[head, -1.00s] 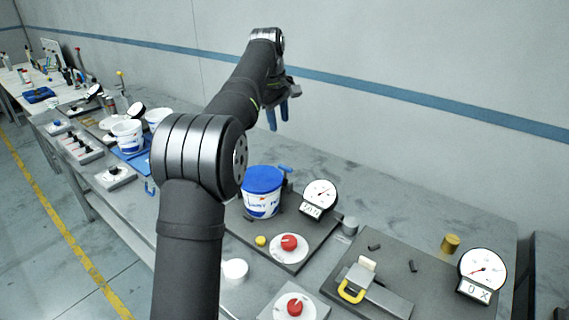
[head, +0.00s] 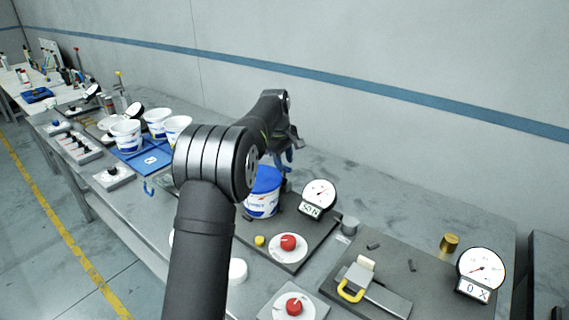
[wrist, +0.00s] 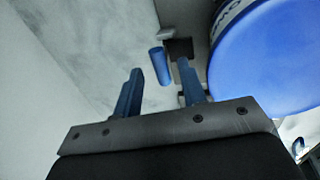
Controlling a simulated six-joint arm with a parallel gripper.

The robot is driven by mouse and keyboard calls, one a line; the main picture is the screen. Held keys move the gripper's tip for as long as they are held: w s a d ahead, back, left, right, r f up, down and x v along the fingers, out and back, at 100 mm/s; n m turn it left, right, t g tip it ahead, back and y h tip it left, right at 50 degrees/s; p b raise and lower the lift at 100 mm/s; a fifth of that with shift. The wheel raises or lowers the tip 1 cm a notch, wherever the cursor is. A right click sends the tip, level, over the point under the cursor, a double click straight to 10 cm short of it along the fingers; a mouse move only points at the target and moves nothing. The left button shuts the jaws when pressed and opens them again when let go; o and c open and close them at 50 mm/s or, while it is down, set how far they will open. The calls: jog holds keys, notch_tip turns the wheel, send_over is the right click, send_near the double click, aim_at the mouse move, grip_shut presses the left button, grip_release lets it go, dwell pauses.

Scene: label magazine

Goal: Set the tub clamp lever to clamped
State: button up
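The tub (head: 262,203) is white with a blue lid and stands on a dark plate beside a dial. In the wrist view its blue lid (wrist: 270,60) fills the right side. The tub clamp lever has a blue grip (wrist: 160,66), seen just beyond and between my fingertips, left of a dark block (wrist: 180,48). My gripper (wrist: 158,68) is open, with nothing between its blue fingers that I can see held. In the head view my gripper (head: 284,158) is low behind the tub, and the lever there is hard to tell from my fingers.
A dial with a readout (head: 319,195) stands right of the tub. A red knob (head: 288,242) and a yellow button (head: 260,240) sit in front. White tubs (head: 126,135) stand on a blue mat at the left. The bench behind the tub is mostly bare.

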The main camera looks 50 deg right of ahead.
jog(key=shift+d+f, duration=0.15)
jog(key=shift+f, duration=0.45)
grip_shut()
jog(key=shift+a+f, duration=0.1)
jog(key=shift+a, duration=0.45)
grip_release()
jog(key=a+r, duration=0.3)
jog(key=r, duration=1.4)
jog(key=shift+a, duration=0.2)
